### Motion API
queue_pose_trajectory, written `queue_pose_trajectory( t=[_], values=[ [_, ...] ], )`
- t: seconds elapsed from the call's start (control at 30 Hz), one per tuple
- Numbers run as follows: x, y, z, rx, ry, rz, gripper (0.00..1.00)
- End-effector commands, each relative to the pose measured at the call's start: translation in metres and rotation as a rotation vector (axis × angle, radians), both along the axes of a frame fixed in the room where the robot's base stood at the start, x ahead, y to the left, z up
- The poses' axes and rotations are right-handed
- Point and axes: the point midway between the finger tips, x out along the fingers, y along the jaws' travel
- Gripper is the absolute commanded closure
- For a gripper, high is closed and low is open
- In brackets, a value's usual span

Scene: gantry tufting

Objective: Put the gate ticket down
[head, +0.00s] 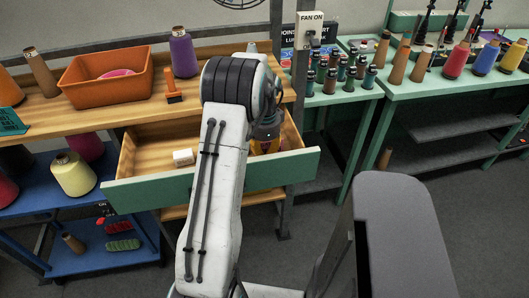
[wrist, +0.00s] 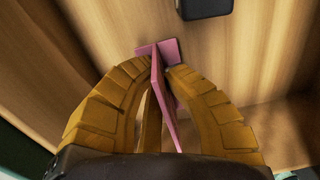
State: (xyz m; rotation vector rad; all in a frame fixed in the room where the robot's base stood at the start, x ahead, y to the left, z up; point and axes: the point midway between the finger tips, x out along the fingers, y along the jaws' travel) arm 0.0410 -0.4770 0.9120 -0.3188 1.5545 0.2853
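My gripper (wrist: 156,72) has its yellow ribbed fingers closed from both sides on a thin pink piece (wrist: 163,100), which I take to be the gate ticket. The piece stands on edge between the fingertips, with a wider pink part across its far end. Wood lies below it; I cannot tell whether they touch. In the head view my gripper (head: 267,138) is over the right part of the open drawer (head: 150,188), largely hidden behind my arm. The ticket cannot be made out in the head view.
A dark object (wrist: 206,8) sits at the wrist view's top edge. The bench above holds an orange bin (head: 105,82), an orange-handled tool (head: 172,88) and a purple cone (head: 182,52). The drawer's green front stands nearest me.

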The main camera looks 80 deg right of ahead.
Motion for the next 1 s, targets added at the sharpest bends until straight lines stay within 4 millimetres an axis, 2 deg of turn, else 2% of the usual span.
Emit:
queue_pose_trajectory(
  t=[0.1, 0.53, 0.57, 0.8, 1.0],
  values=[
    [0.0000, 0.0002, -0.0074, 0.000, 0.000, 0.000, 1.00],
    [0.0000, 0.0001, -0.0119, -0.001, 0.000, 0.000, 1.00],
    [0.0000, 0.0000, -0.0118, -0.001, 0.000, 0.000, 0.92],
    [0.0000, 0.0000, -0.0108, -0.001, 0.000, 0.000, 0.70],
    [-0.0001, 0.0000, -0.0107, -0.001, 0.000, 0.000, 0.70]
  ],
)
